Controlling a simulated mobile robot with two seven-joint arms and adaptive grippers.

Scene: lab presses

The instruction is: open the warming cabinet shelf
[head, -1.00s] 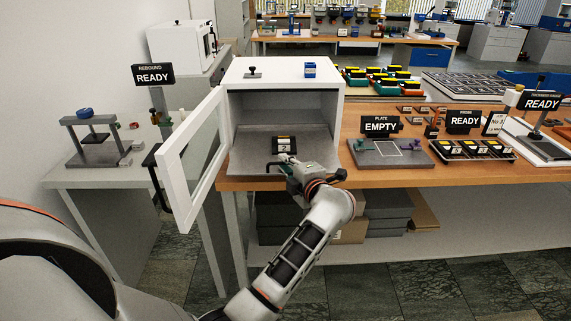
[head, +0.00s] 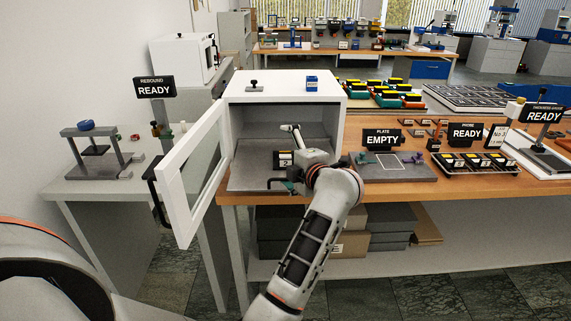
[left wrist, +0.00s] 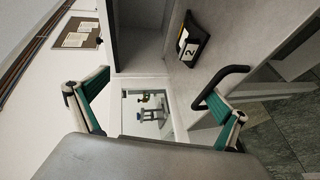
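The warming cabinet (head: 335,103) is a white box on the wooden bench. My right gripper is not in view.
A plate stand marked EMPTY (head: 400,170) and a tray of blocks (head: 470,172) sit on the bench to the right. A side table with a small press (head: 95,160) stands left.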

